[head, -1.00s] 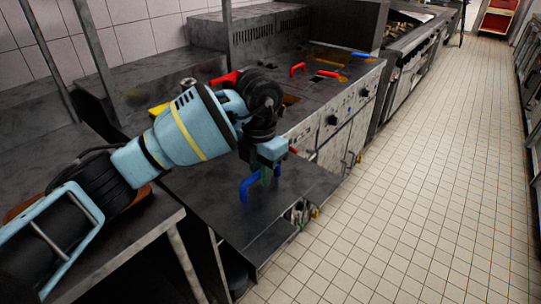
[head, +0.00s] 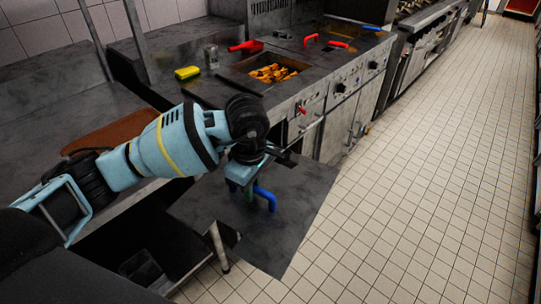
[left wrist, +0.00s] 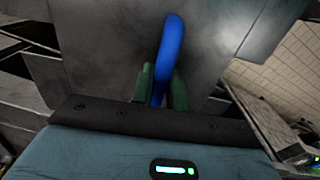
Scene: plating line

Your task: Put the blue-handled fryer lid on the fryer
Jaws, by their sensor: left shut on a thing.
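The fryer lid is a flat dark metal plate (head: 282,232) with a blue arched handle (head: 265,197). My left gripper (head: 248,188) is shut on that handle, and the lid hangs in front of the counter with floor tiles visible beside it. In the left wrist view the green fingers (left wrist: 161,88) stand on either side of the blue handle (left wrist: 173,40), with the lid plate (left wrist: 100,70) beyond. The fryer (head: 238,68) is an open well in the counter with golden food in it, farther back than the lid and apart from it. My right gripper is out of view.
Red handles (head: 338,45) and another blue handle (head: 372,28) are on the counter right of the fryer. A red-handled item (head: 245,46), a metal canister (head: 211,56) and a yellow sponge (head: 187,73) are near the fryer. A brown board (head: 115,132) lies left. The tiled floor (head: 430,170) is clear.

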